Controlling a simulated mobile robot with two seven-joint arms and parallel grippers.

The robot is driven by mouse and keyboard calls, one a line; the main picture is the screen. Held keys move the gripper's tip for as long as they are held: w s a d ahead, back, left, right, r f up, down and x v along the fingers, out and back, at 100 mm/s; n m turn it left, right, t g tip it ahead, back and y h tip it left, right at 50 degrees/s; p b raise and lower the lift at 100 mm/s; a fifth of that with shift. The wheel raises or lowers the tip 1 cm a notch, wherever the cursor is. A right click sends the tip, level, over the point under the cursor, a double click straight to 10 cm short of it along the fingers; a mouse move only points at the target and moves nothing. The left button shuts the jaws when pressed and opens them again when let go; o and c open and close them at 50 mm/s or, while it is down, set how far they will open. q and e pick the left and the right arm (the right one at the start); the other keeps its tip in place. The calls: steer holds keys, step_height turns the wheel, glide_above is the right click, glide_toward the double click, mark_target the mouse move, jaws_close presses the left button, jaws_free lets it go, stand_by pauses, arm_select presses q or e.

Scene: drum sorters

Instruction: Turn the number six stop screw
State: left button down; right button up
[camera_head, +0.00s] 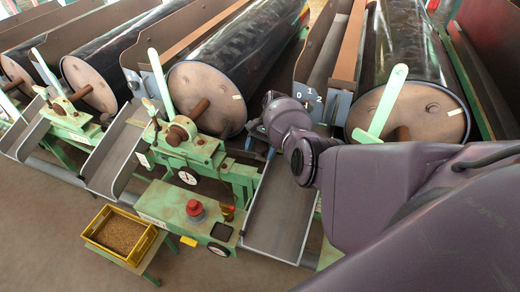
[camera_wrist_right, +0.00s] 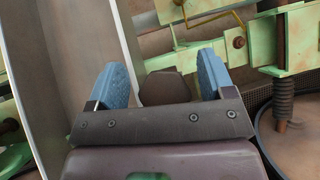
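My right gripper (camera_head: 259,150) is beside the green frame, below the middle drum, and its arm comes in from the right. In the right wrist view its two blue fingers (camera_wrist_right: 162,80) are spread apart. A dark, many-sided block (camera_wrist_right: 165,88) shows between them, with narrow gaps on both sides; it may be a screw head, but I cannot tell. No number six is readable on any screw. My left gripper is not in view.
A grey chute (camera_head: 278,220) lies below my right gripper. A green stand with a red button (camera_head: 195,210) and a yellow crate of grain (camera_head: 122,234) are to the left. Large dark drums (camera_head: 240,60) and pale green levers (camera_head: 386,105) stand behind. Floor is free at lower left.

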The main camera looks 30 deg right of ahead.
steer(key=shift+w+d, duration=0.1)
steer(key=v, duration=0.7)
steer(key=shift+r+b, duration=0.2)
steer(key=shift+b, duration=0.1)
stand_by(0.4)
